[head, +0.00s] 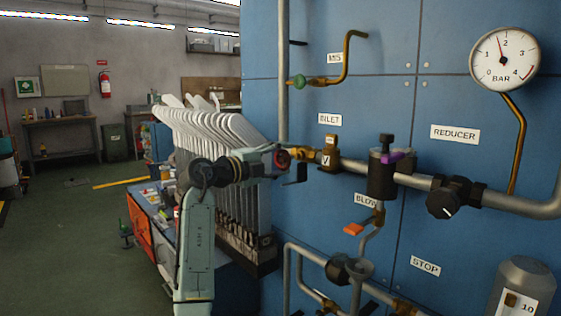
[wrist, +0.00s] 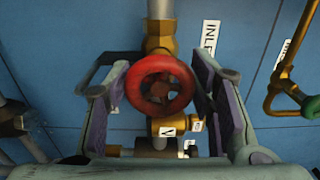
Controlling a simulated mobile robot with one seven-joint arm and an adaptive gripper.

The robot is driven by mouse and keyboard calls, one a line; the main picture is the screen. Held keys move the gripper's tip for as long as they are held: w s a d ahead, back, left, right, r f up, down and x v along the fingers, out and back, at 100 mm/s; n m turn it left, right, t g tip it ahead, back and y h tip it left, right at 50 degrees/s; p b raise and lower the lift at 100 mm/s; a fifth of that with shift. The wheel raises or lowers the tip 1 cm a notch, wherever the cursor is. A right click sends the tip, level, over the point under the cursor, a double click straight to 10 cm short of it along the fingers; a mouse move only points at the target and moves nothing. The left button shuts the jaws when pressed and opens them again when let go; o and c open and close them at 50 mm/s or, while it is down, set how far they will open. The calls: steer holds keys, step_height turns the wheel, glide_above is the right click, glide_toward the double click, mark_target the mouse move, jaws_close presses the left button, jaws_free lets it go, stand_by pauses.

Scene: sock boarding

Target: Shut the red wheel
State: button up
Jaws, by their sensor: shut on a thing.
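The red wheel (wrist: 162,86) is a round red handwheel on a brass valve (wrist: 160,42), in the middle of the wrist view. In the head view, my gripper (head: 278,160) is at the valve, left of the brass fitting marked V.
A blue panel (head: 345,100) carries pipes and labels. An orange lever (head: 353,229) is below. White sock boards (head: 215,125) stand close behind my arm.

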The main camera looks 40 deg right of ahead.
stand_by(0.5)
steer(key=o, duration=1.2)
steer(key=shift+c, duration=0.2)
steer(key=shift+a, duration=0.15)
steer(key=s+a, duration=0.1)
steer(key=a, duration=1)
steer(key=shift+a, duration=0.35)
